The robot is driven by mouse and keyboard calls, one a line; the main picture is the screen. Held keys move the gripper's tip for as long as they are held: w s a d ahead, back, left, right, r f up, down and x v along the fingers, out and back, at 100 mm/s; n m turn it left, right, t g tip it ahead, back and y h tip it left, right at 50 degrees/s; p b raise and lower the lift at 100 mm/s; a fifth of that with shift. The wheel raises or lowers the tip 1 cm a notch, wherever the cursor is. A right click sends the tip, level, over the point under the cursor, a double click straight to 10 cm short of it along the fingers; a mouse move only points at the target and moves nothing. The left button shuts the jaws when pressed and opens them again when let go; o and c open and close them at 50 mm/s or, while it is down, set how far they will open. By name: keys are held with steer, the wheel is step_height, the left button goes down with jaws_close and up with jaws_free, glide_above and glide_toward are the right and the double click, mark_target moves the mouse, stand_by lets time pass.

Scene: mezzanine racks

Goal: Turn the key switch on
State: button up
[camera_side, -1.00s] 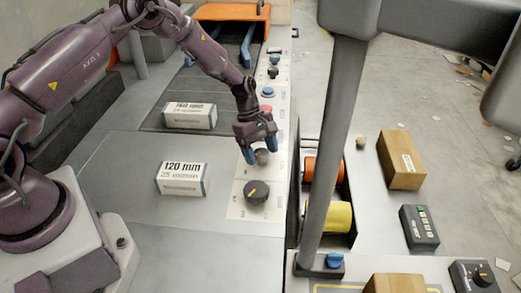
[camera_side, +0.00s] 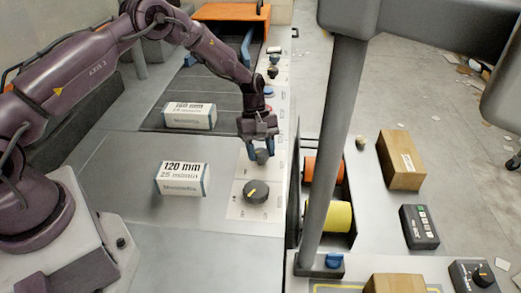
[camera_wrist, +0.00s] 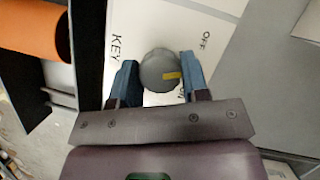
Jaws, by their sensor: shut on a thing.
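The key switch (camera_wrist: 158,66) is a round grey knob with a yellow mark on its right side. It stands on a white panel (camera_wrist: 145,20) printed with KEY at left and OFF at upper right; another label below right is partly hidden. My gripper (camera_wrist: 159,74) has a blue finger on each side of the knob and is shut on it. In the side view my gripper (camera_side: 261,156) points down at the switch (camera_side: 262,157), which is partly hidden by the fingers.
A larger dark dial (camera_side: 256,192) sits just in front on the same panel strip. Two white boxes, one marked 120 mm (camera_side: 181,179), lie to the left. A grey post (camera_side: 337,150) and orange and yellow rollers (camera_side: 340,216) stand to the right.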

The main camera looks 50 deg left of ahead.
steer(key=m+g+y, duration=0.1)
steer(key=m, duration=0.2)
steer(key=m+g, duration=0.1)
steer(key=m, duration=0.3)
steer(key=shift+w+m+y, duration=0.15)
steer(key=shift+m+y, duration=0.15)
steer(key=shift+y, duration=0.1)
steer(key=m+y, duration=0.1)
steer(key=m, duration=0.2)
steer(key=m+y, duration=0.1)
steer(key=m, duration=0.2)
steer(key=shift+d+g, duration=0.15)
steer(key=shift+g, duration=0.25)
steer(key=shift+m, duration=0.3)
steer(key=o, duration=0.9)
steer(key=shift+r, duration=0.1)
steer(key=v, duration=1.2)
steer(key=shift+w+d+r, duration=0.2)
steer(key=shift+d+r, duration=0.05)
steer(key=shift+r, duration=0.1)
